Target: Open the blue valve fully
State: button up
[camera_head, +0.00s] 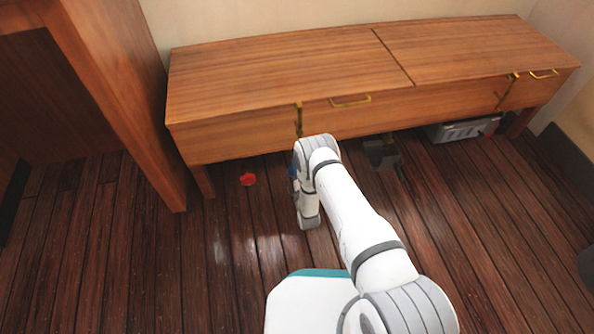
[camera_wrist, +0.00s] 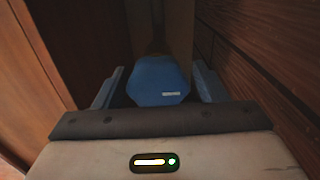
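The blue valve (camera_wrist: 158,82) shows in the wrist view as a faceted blue knob with a small pale label on its front. It sits on a stem that runs back into shadow. My gripper (camera_wrist: 156,86) has one finger on each side of the knob, with a dark gap at the left and a narrower one at the right. It appears open around the knob, not closed on it. In the head view my arm reaches down in front of the bench and mostly hides the gripper. A small blue patch shows beside my wrist; I cannot tell whether it is valve or finger.
A wooden bench (camera_head: 270,78) with brass handles spans the back, low over the plank floor (camera_head: 130,270). A red knob (camera_head: 248,179) lies left of my arm. A dark object (camera_head: 382,153) and a grey metal box (camera_head: 462,130) sit under the bench. The left floor is clear.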

jog(key=shift+o, duration=0.7)
jog(key=shift+a, duration=0.1)
jog(key=shift+r, duration=0.1)
jog(key=shift+s, duration=0.3)
jog(key=p+v, duration=0.3)
jog(key=v, duration=0.4)
